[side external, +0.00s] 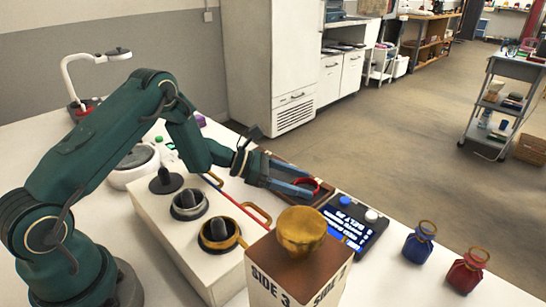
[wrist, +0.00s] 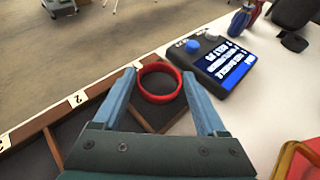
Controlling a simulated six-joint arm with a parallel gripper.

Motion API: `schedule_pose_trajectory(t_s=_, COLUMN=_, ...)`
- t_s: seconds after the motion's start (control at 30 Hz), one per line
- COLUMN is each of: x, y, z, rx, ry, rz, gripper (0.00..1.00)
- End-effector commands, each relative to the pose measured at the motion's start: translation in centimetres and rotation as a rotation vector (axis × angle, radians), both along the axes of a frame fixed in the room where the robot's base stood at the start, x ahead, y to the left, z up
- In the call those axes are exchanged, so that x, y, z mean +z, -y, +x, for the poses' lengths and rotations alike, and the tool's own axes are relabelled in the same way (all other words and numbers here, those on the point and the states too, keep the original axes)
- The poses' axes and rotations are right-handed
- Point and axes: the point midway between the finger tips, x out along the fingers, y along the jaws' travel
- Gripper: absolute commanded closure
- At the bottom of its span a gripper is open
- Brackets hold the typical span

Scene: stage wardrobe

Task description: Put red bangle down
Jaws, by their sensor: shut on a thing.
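The red bangle (side external: 314,182) is between the fingertips of my gripper (side external: 303,189), at the right part of a brown compartment tray (side external: 328,195). In the wrist view the red bangle (wrist: 160,98) shows as a full ring, with one blue finger of my gripper (wrist: 160,88) against each side. The jaws are shut on its outer edge. A tray divider and dark compartment floor show beneath the bangle. I cannot tell whether the bangle touches the tray.
A dark device with a lit blue screen (side external: 350,232) stands right beside the tray. A white box with posts (side external: 178,240) and a gold cup (side external: 300,232) on a labelled block stand nearer. Blue (side external: 419,242) and red (side external: 467,271) pouches stand at right, with bare table between.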

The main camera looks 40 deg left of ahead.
Motion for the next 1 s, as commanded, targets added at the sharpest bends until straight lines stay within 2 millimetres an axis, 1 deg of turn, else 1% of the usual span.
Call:
schedule_pose_trajectory(t_s=0.03, x=-0.6, y=0.0, z=0.0, rx=-0.001, ry=-0.001, rz=-0.001, gripper=0.79)
schedule_pose_trajectory(t_s=0.1, x=-0.9, y=0.0, z=0.0, rx=0.000, ry=0.001, rz=-0.001, gripper=0.79)
schedule_pose_trajectory(t_s=0.43, x=-1.0, y=0.0, z=0.0, rx=0.000, ry=0.001, rz=-0.001, gripper=0.79)
schedule_pose_trajectory(t_s=0.47, x=-1.0, y=0.0, z=0.0, rx=0.000, ry=0.002, rz=-0.001, gripper=0.14)
schedule_pose_trajectory(t_s=0.5, x=-1.0, y=0.0, z=0.0, rx=0.000, ry=0.002, rz=-0.001, gripper=0.13)
schedule_pose_trajectory(t_s=0.83, x=-0.8, y=-0.1, z=-0.1, rx=0.001, ry=0.002, rz=0.000, gripper=0.13)
schedule_pose_trajectory(t_s=0.93, x=-0.4, y=-0.8, z=-0.6, rx=0.004, ry=0.002, rz=0.000, gripper=0.13)
schedule_pose_trajectory(t_s=1.0, x=0.0, y=-1.6, z=-1.3, rx=0.006, ry=0.002, rz=0.001, gripper=0.13)
